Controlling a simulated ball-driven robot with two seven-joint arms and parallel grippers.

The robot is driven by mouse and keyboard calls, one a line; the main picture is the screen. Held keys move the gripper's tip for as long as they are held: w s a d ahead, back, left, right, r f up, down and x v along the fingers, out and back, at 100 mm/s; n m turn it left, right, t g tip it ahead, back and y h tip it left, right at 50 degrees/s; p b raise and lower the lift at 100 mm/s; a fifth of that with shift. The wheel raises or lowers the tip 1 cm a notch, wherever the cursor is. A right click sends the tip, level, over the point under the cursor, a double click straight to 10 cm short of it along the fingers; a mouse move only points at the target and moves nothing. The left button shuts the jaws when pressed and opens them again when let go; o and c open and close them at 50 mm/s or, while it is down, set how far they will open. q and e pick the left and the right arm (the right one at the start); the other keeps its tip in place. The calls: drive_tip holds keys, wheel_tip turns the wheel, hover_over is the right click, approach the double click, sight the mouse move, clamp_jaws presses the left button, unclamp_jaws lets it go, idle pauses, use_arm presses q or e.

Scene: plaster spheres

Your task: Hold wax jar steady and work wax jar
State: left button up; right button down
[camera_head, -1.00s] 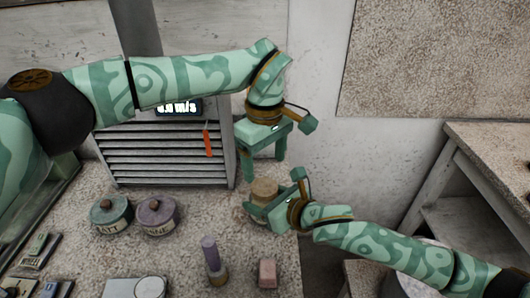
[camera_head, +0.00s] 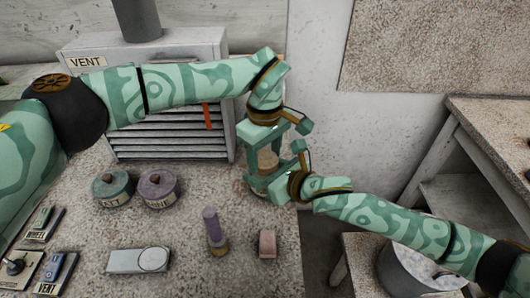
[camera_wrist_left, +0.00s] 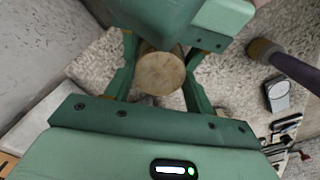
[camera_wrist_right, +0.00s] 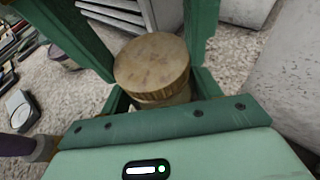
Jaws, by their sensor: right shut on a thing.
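The wax jar (camera_head: 268,161) stands at the right end of the speckled bench top; its round tan lid (camera_wrist_right: 152,62) shows in the right wrist view and its top (camera_wrist_left: 160,73) in the left wrist view. My right gripper (camera_head: 262,178) comes in low from the right and is shut on the jar's body, below the lid. My left gripper (camera_head: 265,153) points down from above, with its open fingers on either side of the lid. Gaps show between these fingers and the lid. The lower jar is mostly hidden by the grippers.
Two lidded pots, green (camera_head: 112,188) and purple (camera_head: 158,188), stand left of the jar. A purple-handled tool (camera_head: 214,231) stands in front, beside a pink block (camera_head: 267,244). A vented grey box (camera_head: 170,139) is behind. The bench edge drops off at right.

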use_arm(q)
drive_tip(key=n, duration=0.5)
drive_tip(key=shift+w+n, duration=0.1)
drive_tip(key=shift+n, duration=0.2)
drive_tip(key=n, duration=0.5)
drive_tip(key=shift+r, duration=0.1)
drive_tip(key=n, duration=0.3)
drive_tip(key=o, duration=1.1)
drive_tip(key=shift+d, duration=0.1)
drive_tip(key=shift+s+d, duration=0.1)
drive_tip(key=shift+s, duration=0.15)
